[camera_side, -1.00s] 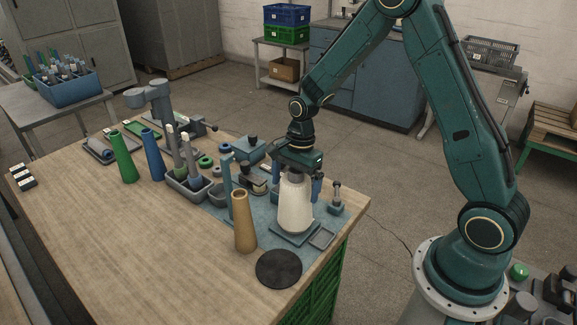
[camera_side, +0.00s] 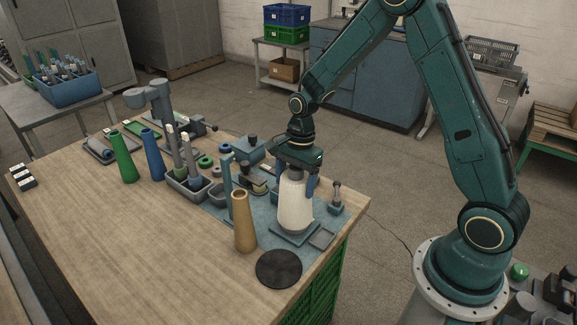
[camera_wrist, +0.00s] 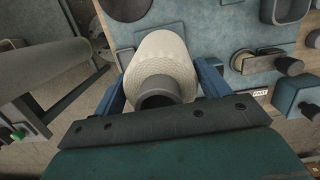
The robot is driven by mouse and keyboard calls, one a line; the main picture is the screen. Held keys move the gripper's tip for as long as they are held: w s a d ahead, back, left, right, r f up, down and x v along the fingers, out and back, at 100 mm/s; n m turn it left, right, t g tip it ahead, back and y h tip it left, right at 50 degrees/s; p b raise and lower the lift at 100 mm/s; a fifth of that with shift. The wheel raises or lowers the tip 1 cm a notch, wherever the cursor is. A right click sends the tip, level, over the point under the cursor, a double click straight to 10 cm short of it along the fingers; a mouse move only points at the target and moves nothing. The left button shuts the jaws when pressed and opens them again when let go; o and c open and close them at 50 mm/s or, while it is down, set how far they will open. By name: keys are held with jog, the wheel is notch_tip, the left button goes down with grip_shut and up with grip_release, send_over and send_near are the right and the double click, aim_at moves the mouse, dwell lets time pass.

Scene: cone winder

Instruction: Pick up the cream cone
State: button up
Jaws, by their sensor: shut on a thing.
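The cream cone (camera_side: 294,206) stands upright on a square grey-blue base (camera_side: 296,233) at the right corner of the wooden table. My gripper (camera_side: 295,178) is over its top, with blue fingers shut on its upper part. In the wrist view the cone (camera_wrist: 163,55) sits between the two fingers of my gripper (camera_wrist: 163,90), with its dark tip toward the camera. The finger contact itself is partly hidden.
A tan cone (camera_side: 243,222) stands close by on the left, behind a black disc (camera_side: 279,269). A blue post (camera_side: 227,185), a grey tray (camera_side: 188,186) and small fixtures crowd behind. Green (camera_side: 123,158) and blue (camera_side: 153,155) cones stand farther left. The table's front left is clear.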

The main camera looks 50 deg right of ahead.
notch_tip(320, 180, up, 19)
jog(key=shift+r, duration=0.15)
dwell(0.5)
dwell(0.5)
notch_tip(320, 180, up, 6)
dwell(0.9)
jog(key=shift+r, duration=0.1)
dwell(0.3)
